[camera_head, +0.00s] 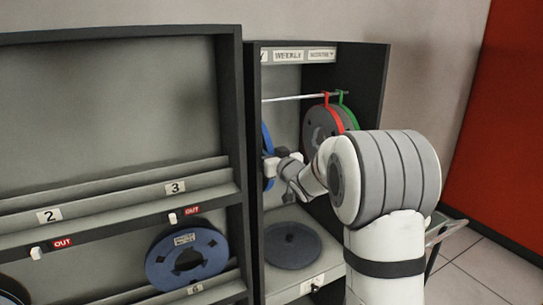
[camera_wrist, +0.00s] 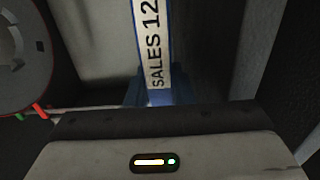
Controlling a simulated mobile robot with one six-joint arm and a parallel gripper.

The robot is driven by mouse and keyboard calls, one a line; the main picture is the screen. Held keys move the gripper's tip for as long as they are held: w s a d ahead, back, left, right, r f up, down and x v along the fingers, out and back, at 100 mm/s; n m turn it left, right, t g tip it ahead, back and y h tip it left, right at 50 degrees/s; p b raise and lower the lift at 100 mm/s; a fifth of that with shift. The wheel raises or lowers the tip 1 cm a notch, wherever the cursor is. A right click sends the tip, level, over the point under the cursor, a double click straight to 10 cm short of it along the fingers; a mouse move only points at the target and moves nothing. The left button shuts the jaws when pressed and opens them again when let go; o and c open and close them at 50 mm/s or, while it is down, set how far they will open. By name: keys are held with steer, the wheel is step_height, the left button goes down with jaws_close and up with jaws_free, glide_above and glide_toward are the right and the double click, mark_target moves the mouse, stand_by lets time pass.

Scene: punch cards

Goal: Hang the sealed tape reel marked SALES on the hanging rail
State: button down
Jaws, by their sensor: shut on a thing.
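The blue tape reel marked SALES (camera_wrist: 152,45) shows edge-on in the wrist view, with its white label reading "SALES 12". In the head view a thin blue slice of it (camera_head: 266,143) shows just inside the left wall of the open cabinet, largely hidden by that wall. My gripper (camera_head: 269,167) is shut on this reel at its near edge. The hanging rail (camera_head: 285,98) runs across the cabinet above the reel. I cannot see whether the reel's top touches the rail.
Grey reels hang on the rail's right part by a red hook (camera_head: 326,98) and a green hook (camera_head: 341,98). A dark disc (camera_head: 292,246) lies on the cabinet's lower shelf. A rack at left holds another blue reel (camera_head: 160,272). The rail's left part looks free.

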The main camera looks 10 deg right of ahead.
mark_target(267, 144)
stand_by(0.4)
steer(key=shift+r, duration=0.55)
steer(key=shift+r+p, duration=0.3)
steer(key=shift+p, duration=0.15)
steer(key=shift+r, duration=0.4)
